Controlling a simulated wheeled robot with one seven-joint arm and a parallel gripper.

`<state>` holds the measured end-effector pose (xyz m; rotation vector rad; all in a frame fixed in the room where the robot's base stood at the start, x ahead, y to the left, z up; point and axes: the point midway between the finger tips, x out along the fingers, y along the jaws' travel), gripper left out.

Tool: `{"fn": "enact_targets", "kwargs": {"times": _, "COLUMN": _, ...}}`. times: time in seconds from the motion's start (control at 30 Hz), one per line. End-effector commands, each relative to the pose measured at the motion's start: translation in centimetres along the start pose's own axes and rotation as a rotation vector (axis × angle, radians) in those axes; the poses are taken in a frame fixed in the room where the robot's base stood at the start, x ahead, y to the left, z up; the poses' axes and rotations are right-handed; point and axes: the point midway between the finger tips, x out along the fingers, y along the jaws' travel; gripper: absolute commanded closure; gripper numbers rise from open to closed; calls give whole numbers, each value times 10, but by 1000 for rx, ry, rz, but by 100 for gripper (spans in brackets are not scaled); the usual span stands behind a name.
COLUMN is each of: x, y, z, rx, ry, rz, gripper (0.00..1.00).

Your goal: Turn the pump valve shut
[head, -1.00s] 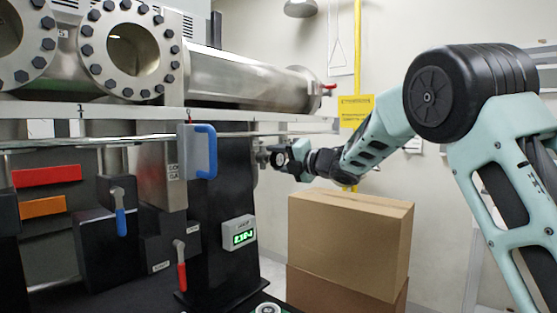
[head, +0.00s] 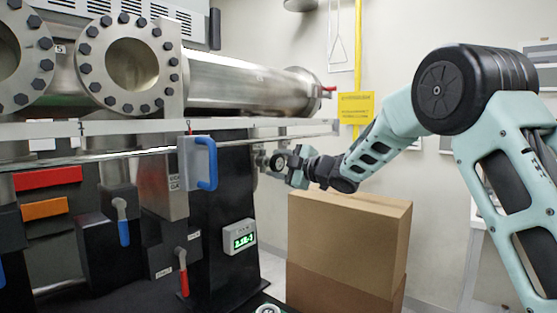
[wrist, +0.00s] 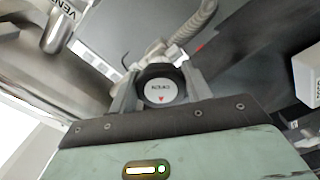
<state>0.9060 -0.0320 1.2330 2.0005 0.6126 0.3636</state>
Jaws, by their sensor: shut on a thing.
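The pump valve's round black knob (wrist: 160,86) shows in the wrist view, with a white face, a small red triangle and lettering too small to read. My gripper (wrist: 158,90) is shut on it, one finger on each side of the rim. In the head view my gripper (head: 288,164) reaches in from the right, beside the dark pump stand and below the long steel tube. The knob (head: 277,162) is small there and partly hidden by the fingers.
A steel tube (head: 250,84) and a rail (head: 110,131) run above my gripper. A cardboard box (head: 350,235) stands just below my forearm. Blue (head: 207,163) and red (head: 183,272) handles and a green-lit display (head: 240,238) are at the left.

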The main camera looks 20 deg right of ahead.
Motion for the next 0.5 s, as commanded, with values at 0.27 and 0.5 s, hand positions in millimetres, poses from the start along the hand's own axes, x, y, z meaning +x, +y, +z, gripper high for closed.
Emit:
{"fn": "enact_targets", "kwargs": {"times": 0.27, "x": -1, "y": 1, "z": 0, "rx": 266, "ry": -5, "rz": -1, "gripper": 74}}
{"fn": "enact_targets", "kwargs": {"times": 0.5, "x": -1, "y": 0, "z": 0, "rx": 490, "ry": -5, "rz": -2, "gripper": 74}}
